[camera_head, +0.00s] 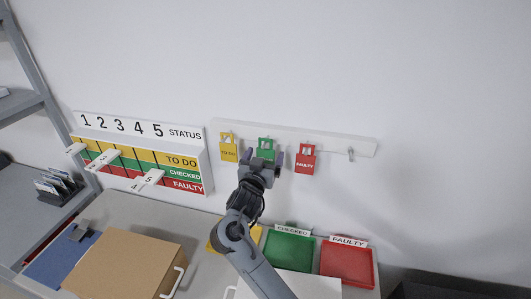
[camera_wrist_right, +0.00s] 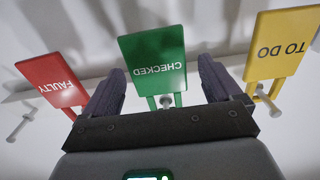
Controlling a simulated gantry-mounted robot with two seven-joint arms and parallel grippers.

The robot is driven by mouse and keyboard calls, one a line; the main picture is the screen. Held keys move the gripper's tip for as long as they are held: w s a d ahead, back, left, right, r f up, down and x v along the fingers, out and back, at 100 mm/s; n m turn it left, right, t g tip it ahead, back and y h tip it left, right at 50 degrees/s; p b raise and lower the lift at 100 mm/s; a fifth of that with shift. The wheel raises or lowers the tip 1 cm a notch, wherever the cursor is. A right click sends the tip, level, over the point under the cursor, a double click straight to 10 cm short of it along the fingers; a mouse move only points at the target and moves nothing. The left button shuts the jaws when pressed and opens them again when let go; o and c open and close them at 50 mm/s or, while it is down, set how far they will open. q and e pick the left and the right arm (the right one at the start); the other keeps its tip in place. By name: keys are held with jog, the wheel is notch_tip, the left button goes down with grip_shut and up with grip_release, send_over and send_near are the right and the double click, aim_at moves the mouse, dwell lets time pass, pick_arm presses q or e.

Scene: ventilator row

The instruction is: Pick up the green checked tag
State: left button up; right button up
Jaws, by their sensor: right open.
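The green checked tag (camera_head: 265,146) hangs on a peg of the white wall rail (camera_head: 332,143), between the yellow and red tags. My right gripper (camera_head: 264,160) is in front of it and covers its lower part in the head view. In the right wrist view the green tag (camera_wrist_right: 155,62) appears upside down, between the two open fingers of my right gripper (camera_wrist_right: 158,85). One finger is on each side of the tag, with visible gaps. My left gripper is not in view.
A yellow to-do tag (camera_head: 228,150) hangs left of the gripper, and a red faulty tag (camera_head: 305,160) hangs close on the right. The rail's rightmost peg (camera_head: 351,154) is empty. Below are a green tray (camera_head: 288,250) and a red tray (camera_head: 347,265). A status board (camera_head: 140,150) stands left.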

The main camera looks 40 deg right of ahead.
aim_at(265, 156)
jog(key=shift+p+x, duration=0.35)
jog(key=shift+x, duration=1.15)
jog(key=c, duration=1)
jog(key=shift+r, duration=0.1)
